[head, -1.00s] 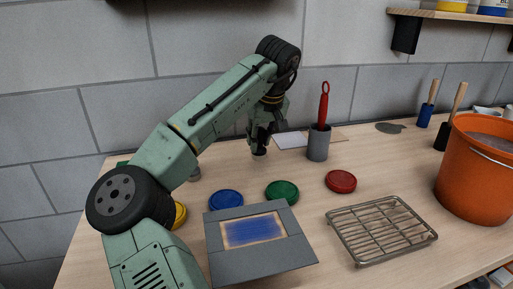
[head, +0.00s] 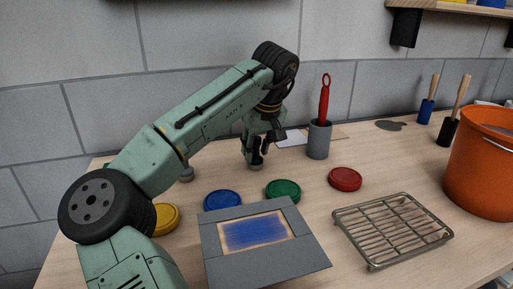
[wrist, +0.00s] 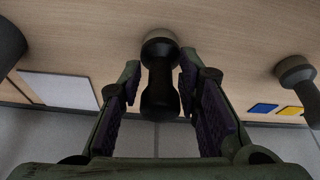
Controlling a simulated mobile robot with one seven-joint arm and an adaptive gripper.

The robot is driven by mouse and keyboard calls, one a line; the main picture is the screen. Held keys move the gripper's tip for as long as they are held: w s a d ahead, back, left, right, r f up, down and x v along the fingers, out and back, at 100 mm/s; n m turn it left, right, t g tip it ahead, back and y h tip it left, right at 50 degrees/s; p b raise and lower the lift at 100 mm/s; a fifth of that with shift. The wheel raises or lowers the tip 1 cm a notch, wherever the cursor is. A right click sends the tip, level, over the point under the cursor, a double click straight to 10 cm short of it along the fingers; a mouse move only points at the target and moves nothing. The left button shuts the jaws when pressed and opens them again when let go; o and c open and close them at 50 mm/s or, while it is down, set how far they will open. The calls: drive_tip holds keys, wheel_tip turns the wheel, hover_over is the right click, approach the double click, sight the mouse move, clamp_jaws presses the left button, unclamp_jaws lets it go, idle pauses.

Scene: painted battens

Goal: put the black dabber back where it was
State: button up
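The black dabber (wrist: 160,95) stands on the wooden worktop with its paler round foot down, between my fingers in the wrist view. My gripper (wrist: 160,72) is around it, with a finger on each side and narrow gaps visible between the pads and the dabber. In the head view my gripper (head: 257,160) is low over the worktop at the back, left of the grey cup (head: 319,141). The fingers there are spread and largely hide the dabber.
Another dabber (wrist: 296,72) stands to the side. A red-handled tool (head: 324,98) stands in the cup. Blue (head: 222,201), green (head: 283,190), red (head: 345,179) and yellow (head: 166,217) lids, a painted panel (head: 210,250), wire rack (head: 394,231) and orange bucket (head: 484,170) lie nearer.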

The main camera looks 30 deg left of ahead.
drive_tip(key=shift+o, duration=1.2)
drive_tip(key=shift+r, duration=0.25)
drive_tip(key=p+v, duration=0.6)
drive_tip(key=v, duration=0.6)
